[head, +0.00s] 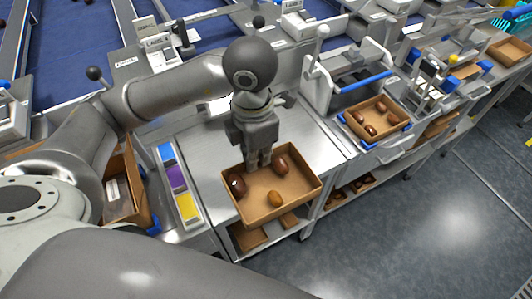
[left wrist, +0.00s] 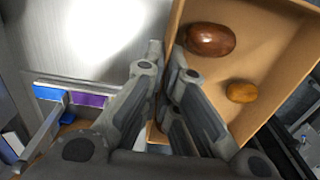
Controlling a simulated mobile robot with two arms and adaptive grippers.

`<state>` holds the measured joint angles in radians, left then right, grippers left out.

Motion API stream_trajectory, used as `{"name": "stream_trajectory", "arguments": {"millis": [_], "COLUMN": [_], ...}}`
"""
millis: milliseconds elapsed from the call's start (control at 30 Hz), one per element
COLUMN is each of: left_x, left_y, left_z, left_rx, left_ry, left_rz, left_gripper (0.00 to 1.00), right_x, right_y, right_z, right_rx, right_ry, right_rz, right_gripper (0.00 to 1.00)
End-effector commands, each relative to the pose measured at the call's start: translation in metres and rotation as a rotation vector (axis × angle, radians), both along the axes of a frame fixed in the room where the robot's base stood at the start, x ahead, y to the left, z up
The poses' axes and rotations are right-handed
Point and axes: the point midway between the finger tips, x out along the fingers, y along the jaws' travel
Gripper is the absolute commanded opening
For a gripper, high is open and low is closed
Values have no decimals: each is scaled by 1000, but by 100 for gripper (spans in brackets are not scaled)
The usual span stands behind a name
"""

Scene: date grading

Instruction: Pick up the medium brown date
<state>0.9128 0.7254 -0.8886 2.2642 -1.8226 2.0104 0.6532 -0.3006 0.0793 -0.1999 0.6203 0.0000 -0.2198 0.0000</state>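A brown cardboard box (head: 263,216) on the steel table holds three dates. The medium brown date (head: 281,165) lies at the back right; it also shows in the left wrist view (left wrist: 211,39). A darker date (head: 236,184) lies by the left wall and is hidden in the left wrist view. A smaller amber date (head: 275,199) lies near the front and also shows in the left wrist view (left wrist: 240,92). My left gripper (head: 259,165) points down at the box's back wall, left of the medium brown date. Its fingertips (left wrist: 165,52) are a narrow gap apart, holding no date.
Blue, purple and yellow blocks (head: 178,180) stand left of the box. An open carton (head: 122,190) is further left. Another box of dates (head: 376,118) sits in a blue-edged holder at the right. Bare steel tabletop (head: 318,150) lies right of the gripper.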

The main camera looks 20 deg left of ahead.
Motion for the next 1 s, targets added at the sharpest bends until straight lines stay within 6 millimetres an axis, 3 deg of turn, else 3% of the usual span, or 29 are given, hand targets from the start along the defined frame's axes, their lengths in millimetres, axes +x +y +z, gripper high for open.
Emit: {"name": "stream_trajectory", "arguments": {"millis": [367, 500, 867, 1000], "left_x": [74, 94, 117, 117], "left_y": [34, 42, 51, 52], "left_z": [-34, -63, -94, -112], "left_rx": [3, 1, 0, 1], "left_ry": [5, 7, 4, 6], "left_rz": [6, 4, 1, 1], "left_gripper": [0, 0, 0, 0], "right_x": [0, 0, 0, 0], "right_y": [0, 0, 0, 0], "right_z": [14, 21, 27, 40], "right_rx": [0, 0, 0, 0], "right_ry": [0, 0, 0, 0], "right_rz": [0, 0, 0, 0], "right_gripper": [30, 30, 30, 30]}}
